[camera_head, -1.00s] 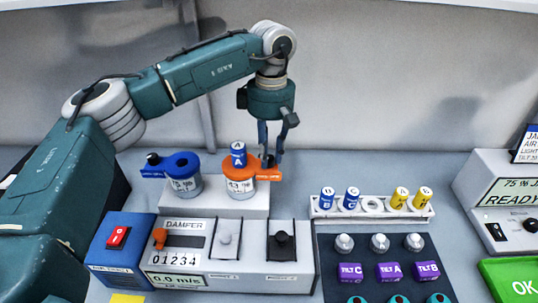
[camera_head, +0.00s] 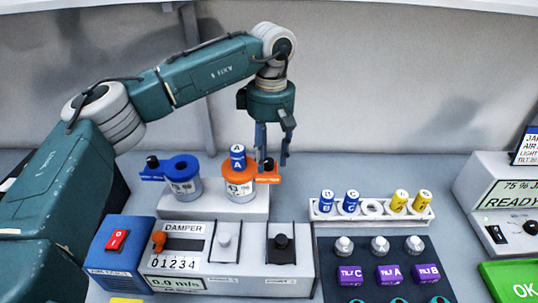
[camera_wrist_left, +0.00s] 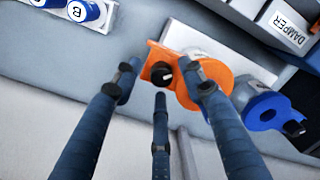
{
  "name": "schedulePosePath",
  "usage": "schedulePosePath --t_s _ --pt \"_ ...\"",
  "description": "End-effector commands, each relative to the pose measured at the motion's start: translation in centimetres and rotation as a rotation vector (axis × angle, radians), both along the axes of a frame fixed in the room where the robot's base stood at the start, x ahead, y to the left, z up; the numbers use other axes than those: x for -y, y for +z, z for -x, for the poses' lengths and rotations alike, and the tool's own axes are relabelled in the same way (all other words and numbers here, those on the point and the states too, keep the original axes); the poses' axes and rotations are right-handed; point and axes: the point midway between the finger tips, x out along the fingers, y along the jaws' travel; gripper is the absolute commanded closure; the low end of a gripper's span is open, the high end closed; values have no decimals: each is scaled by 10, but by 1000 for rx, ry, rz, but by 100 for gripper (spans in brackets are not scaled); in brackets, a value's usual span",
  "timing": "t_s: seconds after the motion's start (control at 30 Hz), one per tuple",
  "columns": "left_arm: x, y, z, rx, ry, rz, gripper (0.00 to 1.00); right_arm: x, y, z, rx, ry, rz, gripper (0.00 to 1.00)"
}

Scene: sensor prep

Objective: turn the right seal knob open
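The right seal is an orange ring on a white cup (camera_head: 239,187), with an orange tab (camera_head: 270,178) on its right side. A small black knob (camera_head: 268,163) stands on this tab; it also shows in the left wrist view (camera_wrist_left: 161,73). My left gripper (camera_head: 272,158) hangs over the tab, pointing down. In the wrist view its fingers (camera_wrist_left: 158,82) are spread, with the knob between their tips and a gap around it. A blue canister marked A (camera_head: 238,158) stands in the orange ring. My right gripper is not in view.
A blue-ringed cup (camera_head: 183,178) with its own black knob stands left on the same white block (camera_head: 215,206). The damper panel (camera_head: 207,264) is in front. A rack (camera_head: 372,214) of blue and yellow canisters stands to the right. Grey counter lies free between gripper and rack.

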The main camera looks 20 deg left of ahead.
Motion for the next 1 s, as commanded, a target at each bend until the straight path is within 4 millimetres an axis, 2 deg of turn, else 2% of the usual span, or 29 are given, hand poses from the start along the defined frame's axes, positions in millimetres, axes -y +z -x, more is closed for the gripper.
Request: schedulePosePath --t_s 0.17,0.27,0.7,0.83,1.0 --pt "0 1 0 -2 0 -1 59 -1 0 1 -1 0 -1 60" --pt "0 9 0 -1 1 -1 59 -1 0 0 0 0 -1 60" --pt "2 96 -3 1 0 -1 59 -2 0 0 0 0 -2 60" --pt "2 112 -4 0 1 -1 59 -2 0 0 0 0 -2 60" --pt "2 120 -4 -1 -1 -1 59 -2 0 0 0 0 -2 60"
